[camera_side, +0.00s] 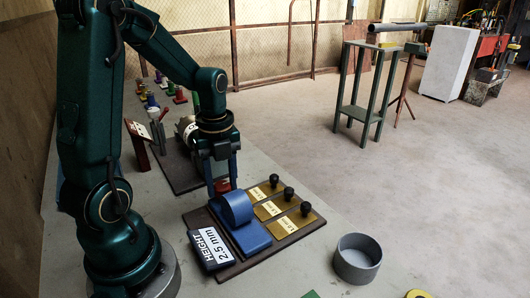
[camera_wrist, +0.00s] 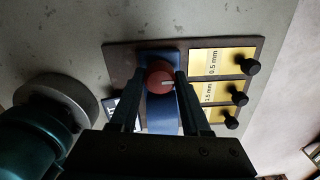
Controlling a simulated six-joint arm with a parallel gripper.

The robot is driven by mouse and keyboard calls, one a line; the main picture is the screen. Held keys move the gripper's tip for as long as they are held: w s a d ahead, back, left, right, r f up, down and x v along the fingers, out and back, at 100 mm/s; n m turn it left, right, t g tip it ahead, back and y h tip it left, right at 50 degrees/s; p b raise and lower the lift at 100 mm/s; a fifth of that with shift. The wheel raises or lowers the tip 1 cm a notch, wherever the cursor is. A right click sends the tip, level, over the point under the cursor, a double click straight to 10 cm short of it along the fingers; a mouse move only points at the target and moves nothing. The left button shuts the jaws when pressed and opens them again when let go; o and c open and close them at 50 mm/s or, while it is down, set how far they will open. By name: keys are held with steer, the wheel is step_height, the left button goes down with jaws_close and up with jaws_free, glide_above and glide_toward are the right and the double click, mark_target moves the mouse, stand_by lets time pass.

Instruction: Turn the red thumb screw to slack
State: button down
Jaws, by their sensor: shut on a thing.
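The red thumb screw (camera_wrist: 158,79) has a round head with a short white mark pointing right in the wrist view. It sits on top of a blue fixture (camera_wrist: 161,112). My gripper (camera_wrist: 160,75) is shut on the screw head, one finger on each side. In the side view, my gripper (camera_side: 222,182) points down and only a little of the red screw (camera_side: 222,187) shows between the fingers. The blue fixture (camera_side: 254,238) has a curved band and stands on a dark board. A sign in front reads HEIGHT 2.5 mm (camera_side: 209,248).
Several brass plates (camera_side: 268,209) with black knobs lie right of the blue fixture on the dark board (camera_side: 285,242). A grey round cup (camera_side: 357,260) stands at the front right. Coloured pieces (camera_side: 180,96) stand behind my arm.

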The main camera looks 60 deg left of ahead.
mark_target(222, 184)
steer(key=n, duration=0.4)
steer(key=shift+n, duration=1.7)
steer(key=shift+c, duration=1.8)
jaws_free()
steer(key=shift+r, duration=2.6)
